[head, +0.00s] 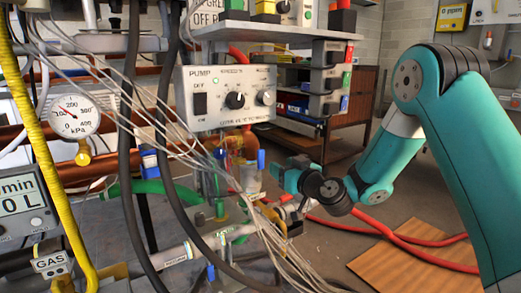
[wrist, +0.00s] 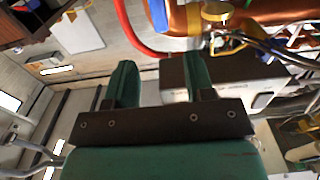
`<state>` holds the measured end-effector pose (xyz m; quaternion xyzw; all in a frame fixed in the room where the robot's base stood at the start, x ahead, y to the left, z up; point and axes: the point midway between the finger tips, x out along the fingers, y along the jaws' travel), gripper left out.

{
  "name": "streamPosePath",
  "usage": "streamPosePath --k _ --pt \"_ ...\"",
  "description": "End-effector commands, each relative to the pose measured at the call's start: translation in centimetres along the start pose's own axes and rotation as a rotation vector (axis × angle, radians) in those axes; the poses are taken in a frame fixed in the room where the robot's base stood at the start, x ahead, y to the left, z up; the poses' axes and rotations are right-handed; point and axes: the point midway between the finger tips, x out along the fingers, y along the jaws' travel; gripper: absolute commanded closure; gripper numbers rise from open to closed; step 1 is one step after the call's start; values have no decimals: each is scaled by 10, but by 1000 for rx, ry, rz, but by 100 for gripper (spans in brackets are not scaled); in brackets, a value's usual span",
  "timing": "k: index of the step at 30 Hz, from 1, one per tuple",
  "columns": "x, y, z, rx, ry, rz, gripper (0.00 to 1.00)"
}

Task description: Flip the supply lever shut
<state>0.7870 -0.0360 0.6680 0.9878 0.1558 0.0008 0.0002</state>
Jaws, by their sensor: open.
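My gripper (head: 279,174) is at the right side of the pipework in the head view, small and partly merged with the clutter. In the wrist view its two green fingers (wrist: 160,72) stand apart with nothing between them. Several blue handles show in the head view: one at the left pipe (head: 149,160), one upright near my gripper (head: 261,160), and one low by the pale pipe (head: 211,272). I cannot tell which is the supply lever or read its position.
A pump control box (head: 229,98) hangs above the pipework. A pressure gauge (head: 74,116) is at left. Red hoses (head: 400,238) and a wooden board (head: 415,268) lie on the otherwise open floor at right.

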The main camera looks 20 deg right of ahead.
Motion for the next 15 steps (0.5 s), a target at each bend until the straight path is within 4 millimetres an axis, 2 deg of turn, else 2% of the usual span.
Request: streamPosePath --k 3,9,15 --pt "29 -2 -5 -2 2 -4 51" --pt "73 -2 0 -3 1 -4 51" --pt "103 -1 1 -1 0 -3 51"
